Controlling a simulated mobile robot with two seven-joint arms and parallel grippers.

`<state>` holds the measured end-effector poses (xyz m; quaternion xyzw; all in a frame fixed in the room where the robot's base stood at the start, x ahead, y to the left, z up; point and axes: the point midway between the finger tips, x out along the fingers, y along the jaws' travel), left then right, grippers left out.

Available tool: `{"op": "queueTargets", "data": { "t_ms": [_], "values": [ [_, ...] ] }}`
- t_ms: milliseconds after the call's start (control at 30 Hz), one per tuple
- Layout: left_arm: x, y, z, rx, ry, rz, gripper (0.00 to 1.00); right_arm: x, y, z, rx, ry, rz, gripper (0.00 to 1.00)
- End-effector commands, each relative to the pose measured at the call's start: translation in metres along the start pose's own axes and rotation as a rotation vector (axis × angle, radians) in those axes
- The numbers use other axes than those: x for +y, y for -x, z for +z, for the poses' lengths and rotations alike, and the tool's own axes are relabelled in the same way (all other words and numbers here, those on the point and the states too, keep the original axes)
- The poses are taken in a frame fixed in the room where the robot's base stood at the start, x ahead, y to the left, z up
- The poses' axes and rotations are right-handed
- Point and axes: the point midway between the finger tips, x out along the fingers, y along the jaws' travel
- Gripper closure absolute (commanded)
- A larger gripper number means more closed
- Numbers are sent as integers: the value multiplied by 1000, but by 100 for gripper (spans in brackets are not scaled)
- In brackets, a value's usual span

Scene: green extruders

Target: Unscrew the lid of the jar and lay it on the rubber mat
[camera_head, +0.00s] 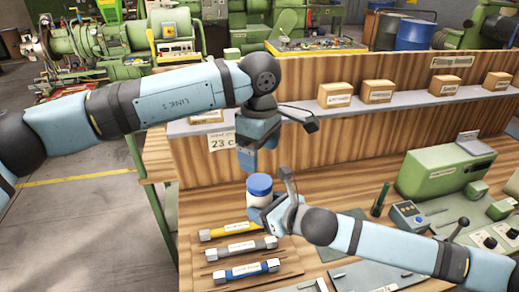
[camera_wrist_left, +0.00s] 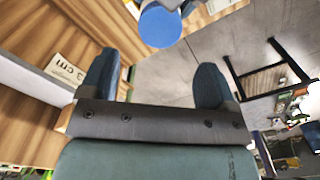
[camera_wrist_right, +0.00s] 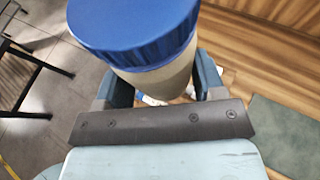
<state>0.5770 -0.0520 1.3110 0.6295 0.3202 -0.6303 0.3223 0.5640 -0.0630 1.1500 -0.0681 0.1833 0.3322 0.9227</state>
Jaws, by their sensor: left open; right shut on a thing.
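The jar (camera_head: 258,200) has a pale body and a blue lid (camera_head: 259,184), and it is upright above the workbench. My right gripper (camera_head: 270,210) is shut on the jar body. In the right wrist view the pale jar body (camera_wrist_right: 165,80) sits between its fingers, with the lid (camera_wrist_right: 135,32) on top. My left gripper (camera_head: 246,166) is open and empty, pointing down just above the lid, apart from it. In the left wrist view the lid (camera_wrist_left: 160,27) lies beyond the fingertips. A grey-green flat sheet (camera_wrist_right: 283,128), probably the rubber mat, lies on the bench, partly hidden by my right arm.
Yellow, grey and blue-labelled tools (camera_head: 240,248) lie on a wooden rack below the jar. A wooden back panel with a shelf (camera_head: 420,104) of small boxes stands behind.

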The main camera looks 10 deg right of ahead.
Motion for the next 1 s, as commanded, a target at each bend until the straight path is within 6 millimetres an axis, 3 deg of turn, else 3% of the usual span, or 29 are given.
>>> {"op": "queueTargets", "data": {
  "t_ms": [533,933,967,1000],
  "values": [
    [0,-69,0,0,-19,-1,18,0,0,1,-2,0,0,100],
    [0,-79,0,0,-18,0,18,0,0,1,-2,0,0,100],
    [0,-79,0,0,-18,0,20,0,0,1,-2,0,0,100],
    [0,-79,0,0,-18,0,30,0,0,1,-2,0,0,100]
  ]
}}
